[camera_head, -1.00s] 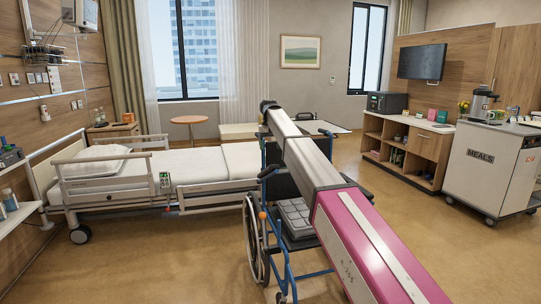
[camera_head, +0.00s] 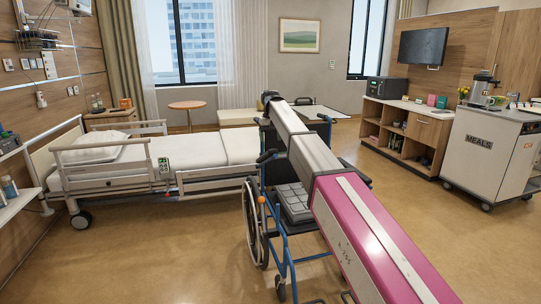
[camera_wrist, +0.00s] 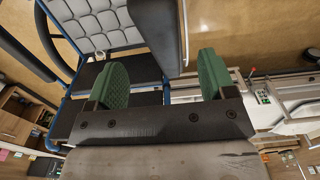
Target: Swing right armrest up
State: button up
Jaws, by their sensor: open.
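A wheelchair with a blue frame (camera_head: 288,250) stands at the middle of the head view, partly behind my arm. Its grey quilted cushion (camera_head: 293,203) shows beside the arm. In the wrist view the quilted cushion (camera_wrist: 98,22) is at the upper left. A thick dark padded bar, which looks like an armrest (camera_wrist: 157,32), comes down from the top, ahead of the gap between my fingers. Another dark bar (camera_wrist: 22,50) lies at the far left. My gripper (camera_wrist: 162,80) is open, with green pads on either side of the gap. I cannot tell whether it touches the armrest.
A hospital bed (camera_head: 195,153) stands behind and left of the wheelchair. A meal cart (camera_head: 488,155) and an open-shelf cabinet (camera_head: 408,130) are on the right. A small round table (camera_head: 187,105) is at the back. The floor (camera_head: 160,255) at front left is clear.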

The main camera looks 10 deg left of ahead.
aim_at(271, 154)
notch_tip(271, 154, down, 9)
jog(key=shift+r, duration=0.15)
dwell(0.4)
